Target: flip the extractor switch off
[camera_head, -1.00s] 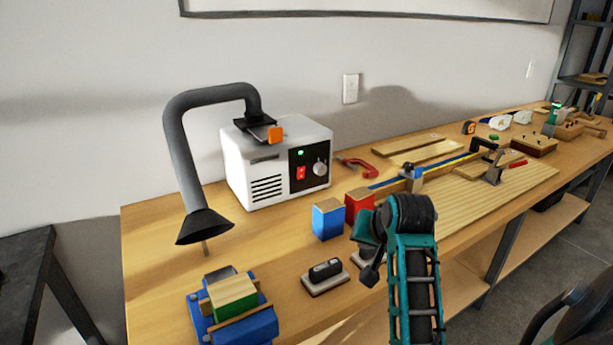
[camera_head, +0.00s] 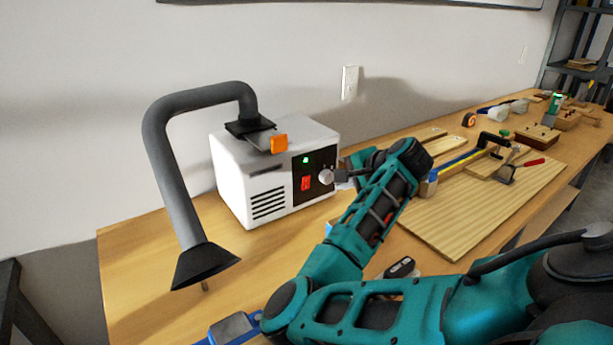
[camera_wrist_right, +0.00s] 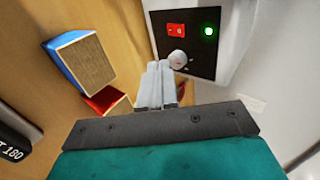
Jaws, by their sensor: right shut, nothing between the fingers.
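The extractor (camera_head: 262,172) is a white box with a grey hose and black hood, standing on the workbench. Its dark front panel holds a red rocker switch (camera_head: 306,183), a lit green lamp (camera_head: 306,160) and a round silver knob (camera_head: 326,177). The right wrist view also shows the red switch (camera_wrist_right: 176,30), the green lamp (camera_wrist_right: 209,31) and the knob (camera_wrist_right: 177,58). My right gripper (camera_wrist_right: 160,70) is shut and empty, its fingertips close to the knob and short of the switch. I cannot tell whether they touch the knob. My left gripper is not in view.
An orange gate handle (camera_head: 279,144) sits on top of the extractor. In the right wrist view, a blue sanding block (camera_wrist_right: 78,60) and a red block (camera_wrist_right: 104,100) lie beside the gripper. Boards (camera_head: 480,205) and clamps lie to the right.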

